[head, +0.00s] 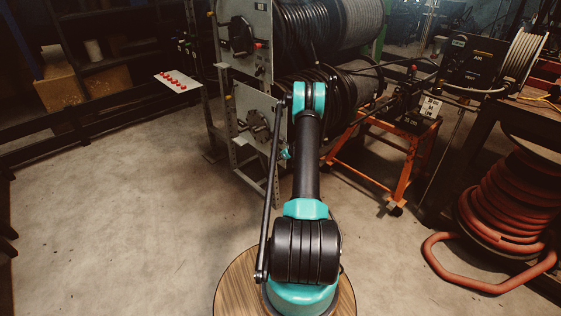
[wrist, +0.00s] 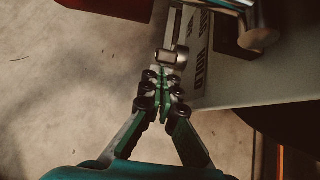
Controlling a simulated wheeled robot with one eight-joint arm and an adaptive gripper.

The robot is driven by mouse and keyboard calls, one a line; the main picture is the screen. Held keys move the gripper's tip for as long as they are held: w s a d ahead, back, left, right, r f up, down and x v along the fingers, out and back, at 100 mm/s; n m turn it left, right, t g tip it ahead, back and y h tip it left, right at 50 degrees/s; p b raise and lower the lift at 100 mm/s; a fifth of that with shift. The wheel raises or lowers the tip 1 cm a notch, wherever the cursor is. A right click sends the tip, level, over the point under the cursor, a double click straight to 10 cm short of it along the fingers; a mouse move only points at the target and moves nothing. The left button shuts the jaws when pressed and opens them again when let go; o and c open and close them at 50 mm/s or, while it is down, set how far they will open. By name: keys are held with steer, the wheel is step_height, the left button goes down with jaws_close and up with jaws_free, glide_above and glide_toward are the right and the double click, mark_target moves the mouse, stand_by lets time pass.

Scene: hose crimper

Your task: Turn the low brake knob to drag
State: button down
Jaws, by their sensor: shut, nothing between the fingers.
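In the wrist view, a pale panel (wrist: 215,85) carries dark lettering that seems to read HOLD. A short metal cylinder on a thin bar (wrist: 172,58) lies at the panel's left edge; I cannot tell whether it is the low brake knob. My gripper (wrist: 163,92) is shut and empty, its tips just below this cylinder. I cannot tell whether they touch it. In the head view, the lower grey panel (head: 243,102) of the reel stand has a dark hub, partly behind my arm. The knob and my fingertips cannot be made out there.
Hose reels (head: 345,85) stand behind the panels. An orange cart (head: 408,165) and a red hose coil (head: 510,205) are at right. The floor (head: 120,215) at left is clear.

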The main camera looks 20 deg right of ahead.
steer(key=shift+w+a+r+g, duration=0.1)
steer(key=shift+w+r+g, duration=0.25)
steer(key=shift+r+g, duration=0.25)
stand_by(0.3)
